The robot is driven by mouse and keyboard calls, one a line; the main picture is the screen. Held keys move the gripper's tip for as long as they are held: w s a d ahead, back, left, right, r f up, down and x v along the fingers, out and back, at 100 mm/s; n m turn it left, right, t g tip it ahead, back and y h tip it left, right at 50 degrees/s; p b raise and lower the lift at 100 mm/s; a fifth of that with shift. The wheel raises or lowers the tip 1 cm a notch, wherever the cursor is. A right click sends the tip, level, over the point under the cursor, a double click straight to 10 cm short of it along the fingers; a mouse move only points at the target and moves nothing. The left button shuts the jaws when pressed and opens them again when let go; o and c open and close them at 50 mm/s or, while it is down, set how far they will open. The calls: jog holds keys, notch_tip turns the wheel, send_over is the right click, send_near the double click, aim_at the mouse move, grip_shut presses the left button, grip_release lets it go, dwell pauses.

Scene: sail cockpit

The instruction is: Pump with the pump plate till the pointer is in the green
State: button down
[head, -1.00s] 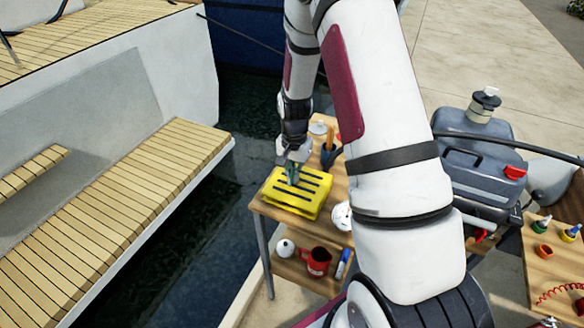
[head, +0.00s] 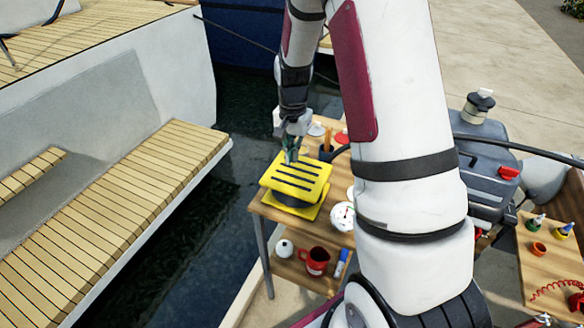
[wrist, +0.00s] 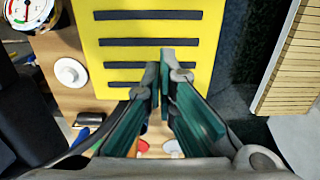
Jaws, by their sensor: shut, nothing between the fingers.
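The yellow pump plate (head: 297,172) with black grip strips stands raised on dark bellows over its yellow base, on the wooden table. It fills the upper middle of the wrist view (wrist: 152,50). My gripper (head: 290,160) is shut and empty, pointing down at the plate's far edge. Its teal-padded fingers (wrist: 160,75) overlap the plate in the wrist view; I cannot tell whether they touch it. The white round gauge (head: 342,215) sits right of the pump. Part of its dial shows in the wrist view (wrist: 27,8), but I cannot tell where its pointer stands.
A pen cup (head: 328,150) stands behind the pump. A red mug (head: 315,261) and a blue-and-white tube (head: 341,264) are on the lower shelf. My arm hides the table's right part. Dark water and a boat bench (head: 130,200) lie to the left.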

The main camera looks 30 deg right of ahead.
jog(key=shift+r, duration=2.3)
notch_tip(320, 180, up, 5)
jog(key=m+b, duration=0.1)
jog(key=m, duration=1.7)
send_over(298, 171)
jog(key=shift+r, duration=0.2)
notch_tip(298, 171, down, 14)
jog(key=shift+p, duration=0.65)
